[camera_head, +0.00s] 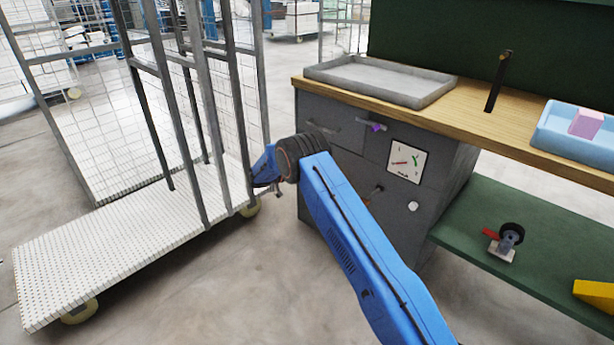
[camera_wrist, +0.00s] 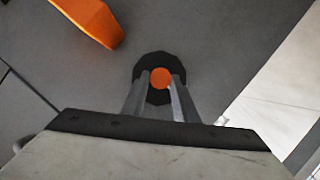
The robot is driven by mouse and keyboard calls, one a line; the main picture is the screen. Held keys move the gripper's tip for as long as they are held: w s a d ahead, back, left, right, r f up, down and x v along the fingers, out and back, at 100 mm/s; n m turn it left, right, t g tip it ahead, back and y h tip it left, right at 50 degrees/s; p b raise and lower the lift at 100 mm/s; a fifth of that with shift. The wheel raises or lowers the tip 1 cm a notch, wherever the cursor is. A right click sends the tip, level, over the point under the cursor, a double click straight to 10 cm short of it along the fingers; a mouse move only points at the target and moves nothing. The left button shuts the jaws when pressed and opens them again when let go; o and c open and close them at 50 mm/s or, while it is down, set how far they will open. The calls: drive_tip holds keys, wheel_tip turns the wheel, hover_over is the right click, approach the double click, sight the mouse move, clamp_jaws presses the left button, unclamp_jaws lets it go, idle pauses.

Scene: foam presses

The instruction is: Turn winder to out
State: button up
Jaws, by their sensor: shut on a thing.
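In the wrist view, the winder (camera_wrist: 160,63) looks like a dark, many-sided knob with a round orange centre, set against a grey surface. My gripper (camera_wrist: 161,92) is shut on it, with one finger at each side of the orange centre. The lower part of the knob is partly hidden by the fingers. No mark for "out" can be read. In the head view, my blue arm reaches to the left front of the grey cabinet (camera_head: 440,185), and the fingers and their hold are hidden there.
The cabinet front has a white dial (camera_head: 407,160), a purple knob (camera_head: 376,127) and a white button (camera_head: 413,206). A wire cage trolley (camera_head: 110,240) stands close on the left. A grey tray (camera_head: 440,97) tops the bench.

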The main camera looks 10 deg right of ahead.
idle(0.5)
drive_tip(key=o, duration=1.1)
drive_tip(key=shift+f, duration=0.1)
drive_tip(key=shift+c, duration=0.2)
drive_tip(key=shift+a, duration=0.1)
drive_tip(key=v, duration=1.7)
drive_tip(key=shift+s, duration=0.1)
